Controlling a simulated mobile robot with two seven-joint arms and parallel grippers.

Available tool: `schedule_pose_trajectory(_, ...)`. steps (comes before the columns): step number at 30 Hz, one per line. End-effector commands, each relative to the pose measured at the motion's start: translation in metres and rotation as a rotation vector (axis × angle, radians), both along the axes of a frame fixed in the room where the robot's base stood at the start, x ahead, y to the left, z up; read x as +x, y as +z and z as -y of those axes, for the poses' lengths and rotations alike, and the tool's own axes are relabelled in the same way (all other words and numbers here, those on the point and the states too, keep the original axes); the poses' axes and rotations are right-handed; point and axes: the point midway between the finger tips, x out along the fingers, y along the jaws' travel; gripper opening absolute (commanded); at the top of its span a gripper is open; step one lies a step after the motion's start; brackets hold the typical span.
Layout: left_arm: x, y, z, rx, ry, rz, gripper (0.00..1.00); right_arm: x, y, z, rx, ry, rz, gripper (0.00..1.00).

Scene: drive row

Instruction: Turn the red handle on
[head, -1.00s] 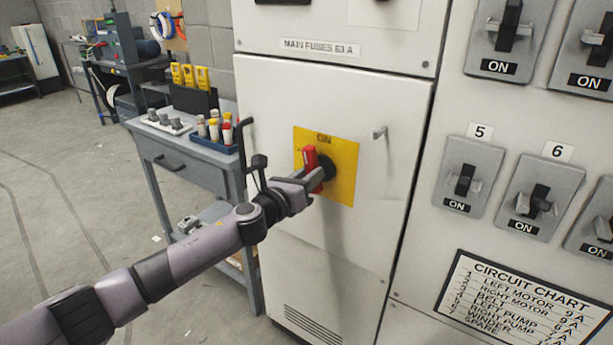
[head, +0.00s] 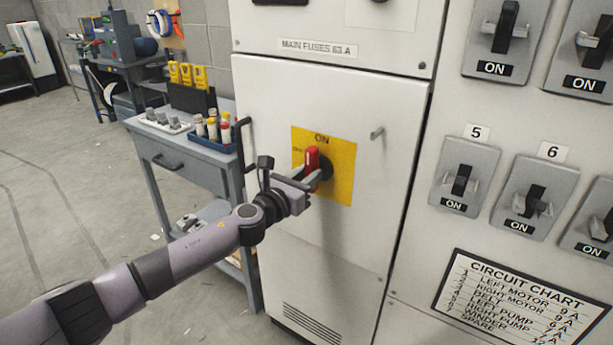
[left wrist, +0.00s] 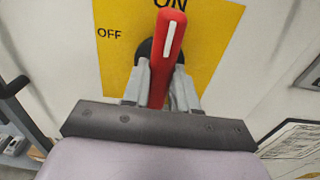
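The red handle (head: 312,158) sits on a yellow plate (head: 342,172) on the white cabinet door. The plate reads ON at the top and OFF at the left. The handle stands nearly upright, its tip with the white mark toward ON. In the left wrist view the red handle (left wrist: 167,45) runs up between the fingers and covers part of the ON lettering. My left gripper (head: 312,184) is at the handle. In the left wrist view its fingers (left wrist: 160,88) are closed in on both sides of the handle's lower part. My right gripper is out of view.
The cabinet door has a small latch (head: 377,133) right of the plate. Breaker switches (head: 462,180) and a circuit chart (head: 517,305) are on the right. A grey workbench (head: 190,155) with bottles in a blue tray stands left of the cabinet. The floor at left is open.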

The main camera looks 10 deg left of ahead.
Motion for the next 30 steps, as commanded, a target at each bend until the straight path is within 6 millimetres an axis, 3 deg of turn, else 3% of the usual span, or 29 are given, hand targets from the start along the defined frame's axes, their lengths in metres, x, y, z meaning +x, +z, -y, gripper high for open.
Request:
schedule_pose_trajectory(1, 0.001, 0.002, -0.001, 0.01, 0.001, 0.007, 0.41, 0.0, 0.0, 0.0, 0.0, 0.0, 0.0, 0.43)
schedule_pose_trajectory(2, 0.001, 0.002, -0.001, 0.009, 0.001, 0.007, 0.5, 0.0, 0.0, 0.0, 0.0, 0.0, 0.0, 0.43)
schedule_pose_trajectory(3, 0.001, 0.002, -0.001, 0.008, 0.001, 0.006, 0.53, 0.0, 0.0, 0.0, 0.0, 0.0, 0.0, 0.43)
schedule_pose_trajectory(14, -0.003, 0.001, -0.002, 0.005, 0.0, 0.003, 0.53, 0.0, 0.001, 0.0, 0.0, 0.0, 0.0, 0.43)
schedule_pose_trajectory(30, -0.056, 0.0, -0.022, 0.008, 0.001, 0.003, 0.53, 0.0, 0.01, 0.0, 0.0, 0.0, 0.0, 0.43)
